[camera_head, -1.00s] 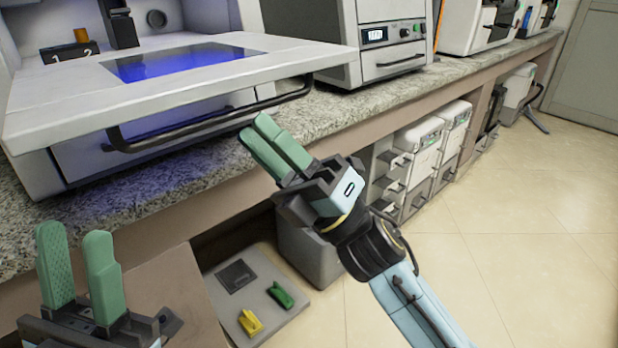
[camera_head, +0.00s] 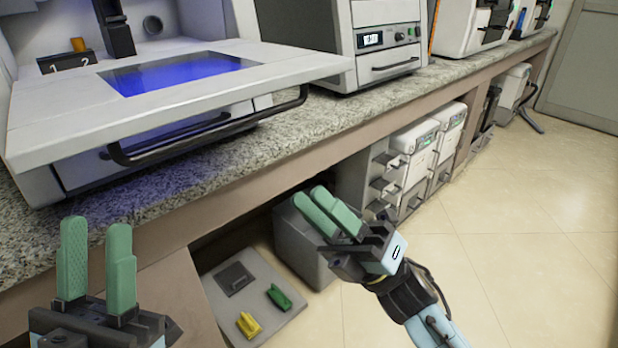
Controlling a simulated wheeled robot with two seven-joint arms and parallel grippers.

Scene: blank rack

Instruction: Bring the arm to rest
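My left gripper (camera_head: 97,250) is at the lower left, in front of the counter. Its two green fingers point up with a clear gap between them and nothing in it. My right gripper (camera_head: 312,196) is right of the middle, below the counter's front edge and in front of the lower shelf area. Its green fingers point up and left, close side by side. The slanted view hides whether there is a gap between them. No object shows at its fingertips.
A white machine with a blue-lit plate (camera_head: 180,72) and a black front handle (camera_head: 215,130) overhangs the stone counter (camera_head: 320,125). Below, a grey board (camera_head: 222,311) holds a green piece (camera_head: 279,297) and a yellow piece (camera_head: 248,325). White drawer units (camera_head: 412,150) stand further right. Floor at right (camera_head: 520,220) is clear.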

